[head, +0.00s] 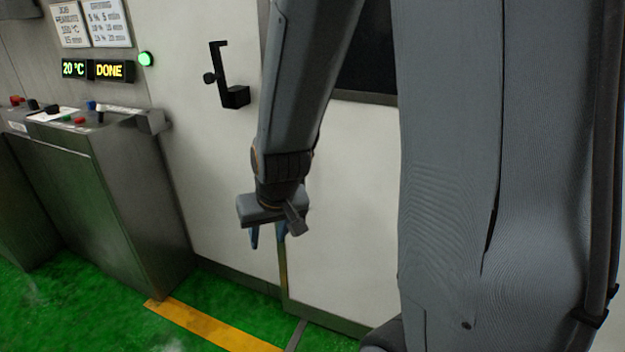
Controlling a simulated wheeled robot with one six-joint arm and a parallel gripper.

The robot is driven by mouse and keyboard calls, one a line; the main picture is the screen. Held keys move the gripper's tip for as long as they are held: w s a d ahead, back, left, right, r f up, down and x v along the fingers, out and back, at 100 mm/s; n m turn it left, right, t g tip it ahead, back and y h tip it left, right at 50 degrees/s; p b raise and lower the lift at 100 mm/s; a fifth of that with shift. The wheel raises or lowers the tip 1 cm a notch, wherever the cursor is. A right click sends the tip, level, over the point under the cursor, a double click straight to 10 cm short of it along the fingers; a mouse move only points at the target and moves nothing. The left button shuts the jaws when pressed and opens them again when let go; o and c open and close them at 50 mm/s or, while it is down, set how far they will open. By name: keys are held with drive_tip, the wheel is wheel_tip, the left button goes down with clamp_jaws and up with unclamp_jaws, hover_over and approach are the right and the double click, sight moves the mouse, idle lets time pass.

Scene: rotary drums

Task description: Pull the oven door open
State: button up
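The oven door (345,200) is a pale panel with a dark window (367,60) in its upper part; my arm hides much of it. A vertical seam runs along its left edge, and it looks flush with the pale panel (205,170) beside it. A black bracket-like handle or latch (222,75) with a round knob sits on that left panel. My gripper (267,238) hangs pointing down in front of the seam, below and right of the black handle. Its two bluish fingers are apart with nothing between them. I cannot tell how far it is from the door.
A grey control console (105,200) with several knobs stands at left. Above it a display (97,70) reads 20 °C and DONE, next to a lit green lamp (146,59). The green floor (95,315) carries a yellow line (210,327).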

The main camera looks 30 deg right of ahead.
drive_tip(key=w+d+f+m+t+h+b, duration=0.1)
drive_tip(key=w+d+f+m+t+b, duration=0.2)
drive_tip(key=w, duration=0.6)
drive_tip(key=w+d+m+t+h+b, duration=0.4)
drive_tip(key=w+d+h, duration=0.7)
drive_tip(key=w+d, duration=0.4)
drive_tip(key=shift+d+t+b, duration=0.8)
drive_tip(key=shift+d+t, duration=0.3)
drive_tip(key=shift+d, duration=0.05)
clamp_jaws()
